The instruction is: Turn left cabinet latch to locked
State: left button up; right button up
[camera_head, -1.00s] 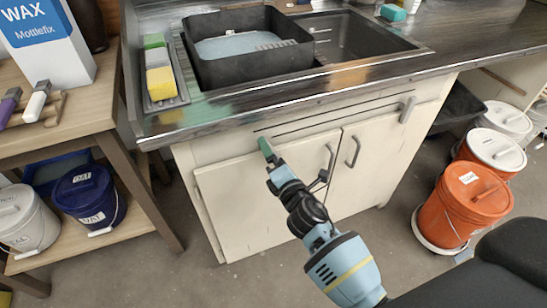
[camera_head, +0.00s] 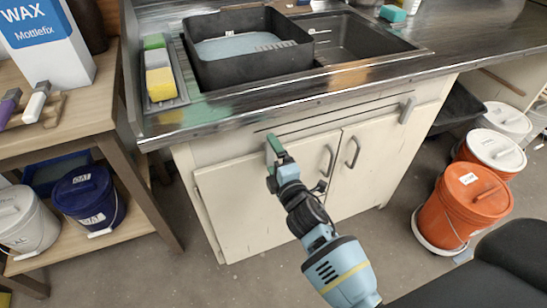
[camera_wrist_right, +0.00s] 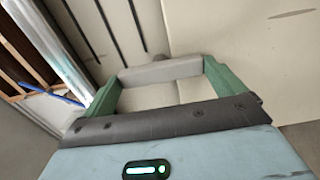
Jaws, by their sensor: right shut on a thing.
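The left cabinet latch (camera_wrist_right: 160,72) is a short grey bar. In the right wrist view it lies between the two green fingers of my right gripper (camera_head: 273,150), which is shut on it. In the head view the gripper is at the top of the left cabinet door (camera_head: 240,205), just under the counter, and hides most of the latch, so its exact angle is unclear there. The cream door looks closed. A similar grey latch (camera_head: 407,109) stands nearly upright, leaning slightly, above the right door (camera_head: 372,170). My left gripper is not in view.
The dark counter edge (camera_head: 300,105) overhangs just above my gripper. Two curved door handles (camera_head: 328,160) are close to its right. Orange buckets (camera_head: 465,205) stand on the floor at right; a wooden shelf (camera_head: 75,140) stands at left. The floor before the cabinet is free.

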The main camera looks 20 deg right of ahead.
jog(key=o, duration=0.6)
jog(key=shift+s, duration=0.1)
jog(key=s, duration=0.7)
jog(key=shift+s+d, duration=0.1)
jog(key=shift+s, duration=0.25)
